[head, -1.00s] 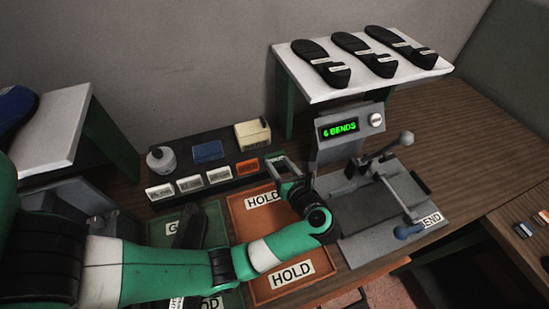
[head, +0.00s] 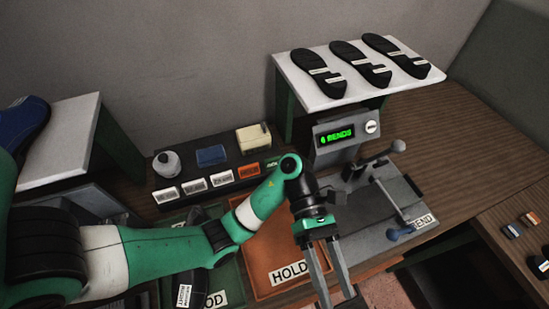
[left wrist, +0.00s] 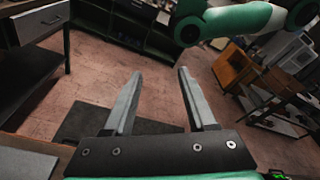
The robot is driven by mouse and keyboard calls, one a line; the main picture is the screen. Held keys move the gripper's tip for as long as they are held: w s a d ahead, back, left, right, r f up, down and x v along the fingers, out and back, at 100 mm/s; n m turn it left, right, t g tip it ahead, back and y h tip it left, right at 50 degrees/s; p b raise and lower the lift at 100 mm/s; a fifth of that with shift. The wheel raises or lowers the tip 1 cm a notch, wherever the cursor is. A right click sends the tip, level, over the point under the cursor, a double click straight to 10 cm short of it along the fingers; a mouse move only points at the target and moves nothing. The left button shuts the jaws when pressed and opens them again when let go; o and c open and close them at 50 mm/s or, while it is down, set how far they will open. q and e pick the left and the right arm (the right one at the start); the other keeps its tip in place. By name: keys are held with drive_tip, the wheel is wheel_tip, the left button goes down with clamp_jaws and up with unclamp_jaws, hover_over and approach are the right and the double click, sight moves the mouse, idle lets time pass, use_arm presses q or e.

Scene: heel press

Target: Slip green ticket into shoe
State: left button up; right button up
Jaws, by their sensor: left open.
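The green ticket stack (head: 272,163) sits at the right end of the row of labelled card slots on the black rack. A blue shoe (head: 22,122) is on the white stand at the left edge, partly cut off. A dark sole or shoe with a white tag (head: 184,294) lies in the green tray, mostly hidden by my left arm. My left gripper (head: 338,295) is open in front of the press, fingers pointing down to the bottom of the picture. The left wrist view shows nothing between its fingers (left wrist: 158,95). My right gripper is not in view.
The orange HOLD tray (head: 262,250) looks empty where visible. The grey press (head: 370,205) with levers and a green display stands right of it. Several dark soles, such as one (head: 318,72), lie on the white shelf (head: 290,80). Small coloured pieces lie on the right table.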

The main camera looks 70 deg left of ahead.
use_arm(q)
drive_tip(key=w+a+f+n+t+y+p, duration=0.1)
drive_tip(key=w+a+f+n+t+y, duration=0.1)
drive_tip(key=w+a+f+t+y, duration=0.15)
drive_tip(key=n+t+y+p, duration=0.4)
drive_tip(key=n+y+p, duration=0.3)
drive_tip(key=n+y, duration=0.45)
approach(274, 158)
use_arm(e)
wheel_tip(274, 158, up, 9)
use_arm(q)
drive_tip(key=f+b, duration=0.1)
drive_tip(key=b, duration=0.1)
drive_tip(key=w+f+b, duration=0.1)
drive_tip(key=b, duration=0.1)
drive_tip(key=f+b, duration=0.1)
drive_tip(key=b, duration=0.2)
drive_tip(key=shift+w+d+f+m+g, duration=0.1)
drive_tip(key=shift+w+f+m+g, duration=0.15)
drive_tip(key=shift+w+m, duration=0.15)
drive_tip(key=shift+w, duration=0.15)
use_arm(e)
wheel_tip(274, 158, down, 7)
use_arm(q)
drive_tip(key=b+x, duration=0.1)
drive_tip(key=x, duration=0.4)
drive_tip(key=shift+f+b, duration=0.1)
drive_tip(key=shift+b, duration=0.2)
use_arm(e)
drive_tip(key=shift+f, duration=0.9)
